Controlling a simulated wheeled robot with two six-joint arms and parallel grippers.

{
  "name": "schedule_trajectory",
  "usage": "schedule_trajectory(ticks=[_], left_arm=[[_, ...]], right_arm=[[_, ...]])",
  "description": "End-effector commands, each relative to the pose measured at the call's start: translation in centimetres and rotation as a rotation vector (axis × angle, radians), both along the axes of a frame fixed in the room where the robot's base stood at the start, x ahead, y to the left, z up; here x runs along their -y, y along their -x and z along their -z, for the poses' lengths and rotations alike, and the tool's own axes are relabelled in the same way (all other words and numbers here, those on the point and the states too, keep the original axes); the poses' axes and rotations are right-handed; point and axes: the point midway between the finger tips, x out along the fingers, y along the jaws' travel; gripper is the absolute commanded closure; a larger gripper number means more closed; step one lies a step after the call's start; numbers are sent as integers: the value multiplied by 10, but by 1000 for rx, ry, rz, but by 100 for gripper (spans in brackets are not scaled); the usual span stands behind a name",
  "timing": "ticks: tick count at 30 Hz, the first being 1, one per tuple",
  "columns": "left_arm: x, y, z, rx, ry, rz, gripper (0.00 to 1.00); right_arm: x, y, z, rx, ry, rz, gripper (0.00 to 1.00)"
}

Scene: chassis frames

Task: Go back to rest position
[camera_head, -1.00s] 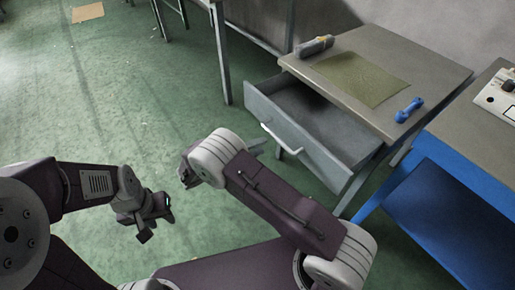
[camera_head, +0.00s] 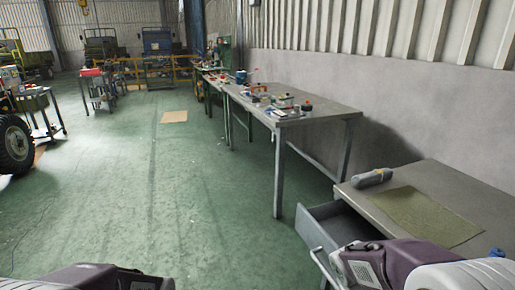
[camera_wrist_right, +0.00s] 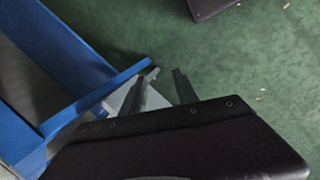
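My right gripper (camera_wrist_right: 164,75) shows in the right wrist view, its two fingers apart with nothing seen between them. In the head view only links of my two arms show along the bottom edge, left and right. Both grippers are outside the head view. My left gripper is not seen in either current view.
A grey table (camera_head: 365,208) at right has its drawer (camera_head: 330,226) pulled open. A grey tool (camera_head: 373,178), a green mat (camera_head: 424,216) and a blue object (camera_head: 496,252) lie on top. A longer workbench (camera_head: 330,112) stands behind.

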Motion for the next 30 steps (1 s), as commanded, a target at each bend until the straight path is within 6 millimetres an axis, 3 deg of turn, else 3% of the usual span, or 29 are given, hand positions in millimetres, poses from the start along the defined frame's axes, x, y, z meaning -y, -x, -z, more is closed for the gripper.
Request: schedule_trajectory(ticks=[4,5,7,9,14,21,24,27,30], left_arm=[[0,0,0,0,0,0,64],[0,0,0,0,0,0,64],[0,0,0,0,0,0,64],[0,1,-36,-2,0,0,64],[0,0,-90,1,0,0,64],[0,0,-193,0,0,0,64],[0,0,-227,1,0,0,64],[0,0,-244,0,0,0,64],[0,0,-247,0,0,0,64]], right_arm=[[-52,18,28,107,-249,-90,64],[-59,16,33,131,-280,-120,64],[-67,-8,32,221,-305,-241,64],[-66,-8,-4,212,-303,-277,64],[-66,-8,-58,209,-302,-276,64],[-66,-8,-161,209,-302,-276,64],[-66,-8,-195,208,-302,-276,64],[-66,-8,-211,208,-301,-276,64],[-66,-8,-214,207,-301,-276,64]])
